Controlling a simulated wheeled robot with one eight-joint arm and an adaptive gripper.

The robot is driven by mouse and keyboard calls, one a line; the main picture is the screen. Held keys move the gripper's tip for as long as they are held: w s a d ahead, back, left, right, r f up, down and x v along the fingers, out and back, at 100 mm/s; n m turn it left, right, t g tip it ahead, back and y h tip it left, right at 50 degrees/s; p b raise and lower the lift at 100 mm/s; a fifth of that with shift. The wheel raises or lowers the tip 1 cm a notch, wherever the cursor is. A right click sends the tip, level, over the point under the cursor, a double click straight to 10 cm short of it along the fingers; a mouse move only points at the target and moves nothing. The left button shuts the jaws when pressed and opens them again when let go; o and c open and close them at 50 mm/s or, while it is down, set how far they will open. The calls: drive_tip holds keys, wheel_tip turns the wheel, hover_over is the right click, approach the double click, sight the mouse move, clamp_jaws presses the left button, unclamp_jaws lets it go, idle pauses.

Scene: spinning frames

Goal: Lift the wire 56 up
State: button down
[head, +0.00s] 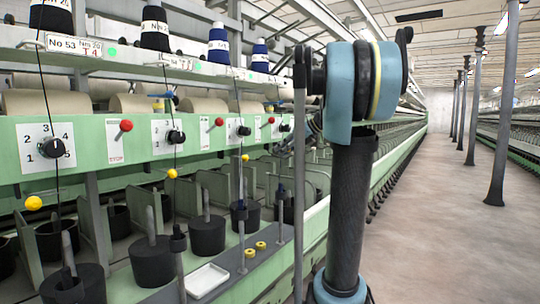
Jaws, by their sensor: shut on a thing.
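My gripper (296,139) is a small dark shape at the green panel's far part, just left of my arm's blue joint. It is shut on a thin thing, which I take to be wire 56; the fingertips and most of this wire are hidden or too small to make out. Dark wires hang from the spools on the shelf, past the green panel. No number 56 is readable.
The spinning frame's green panel (85,140) carries dials and red knobs. Black pots (207,236) with upright spindles stand below it. A white tray (207,280) and two yellow rings (255,248) lie on the front ledge. The aisle floor (440,230) at right is clear, with columns beyond.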

drive_tip(key=shift+w+d+r, duration=0.1)
drive_tip(key=shift+r, duration=0.05)
idle(0.4)
drive_tip(key=c, duration=1.7)
unclamp_jaws()
drive_tip(key=v, duration=1.1)
drive_tip(key=shift+d+r, duration=0.25)
drive_tip(key=shift+r, duration=0.1)
